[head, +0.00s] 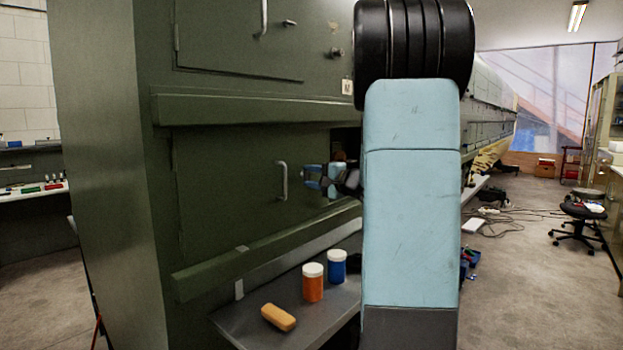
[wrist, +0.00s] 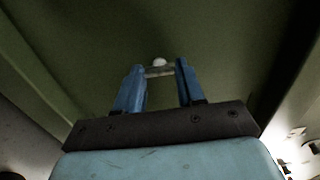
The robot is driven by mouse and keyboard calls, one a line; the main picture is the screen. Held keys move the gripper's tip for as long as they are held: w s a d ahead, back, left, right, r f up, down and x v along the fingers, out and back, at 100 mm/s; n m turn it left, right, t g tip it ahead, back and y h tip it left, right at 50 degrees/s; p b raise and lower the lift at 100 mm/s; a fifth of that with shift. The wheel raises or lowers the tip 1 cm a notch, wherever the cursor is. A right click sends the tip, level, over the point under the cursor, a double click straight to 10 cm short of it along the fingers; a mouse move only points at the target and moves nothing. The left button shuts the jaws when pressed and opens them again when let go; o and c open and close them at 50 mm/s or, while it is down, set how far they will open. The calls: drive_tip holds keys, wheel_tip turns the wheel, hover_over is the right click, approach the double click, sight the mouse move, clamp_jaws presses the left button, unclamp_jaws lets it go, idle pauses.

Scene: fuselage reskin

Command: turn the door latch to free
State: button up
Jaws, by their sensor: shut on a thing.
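The green lower door (head: 225,195) is set in the green fuselage side and looks closed in the head view. It carries an upright metal handle (head: 282,181). My gripper (head: 308,176) reaches the door just right of that handle, with its blue fingers pointing at the panel. In the wrist view my gripper (wrist: 160,68) has a finger at each end of a short grey latch bar (wrist: 160,72), shut on it. The bar lies roughly level across the picture, with a pale round knob (wrist: 159,62) just beyond it. In the head view the fingers mostly hide the latch.
A grey shelf (head: 245,322) below the door holds an orange jar (head: 313,283), a blue jar (head: 337,267) and an orange-tan block (head: 278,317). Green ledges run above and below the door. An upper door (head: 225,40) has its own handle. Open floor lies right, with cables and a stool (head: 582,212).

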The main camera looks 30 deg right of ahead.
drive_tip(key=shift+a+f, duration=0.2)
drive_tip(key=shift+f, duration=0.05)
drive_tip(key=o, duration=1)
drive_tip(key=shift+d+r, duration=0.1)
drive_tip(key=shift+o, duration=0.2)
drive_tip(key=shift+s, duration=0.1)
drive_tip(key=v, duration=1.3)
drive_tip(key=shift+s, duration=0.25)
drive_tip(key=shift+d, duration=0.1)
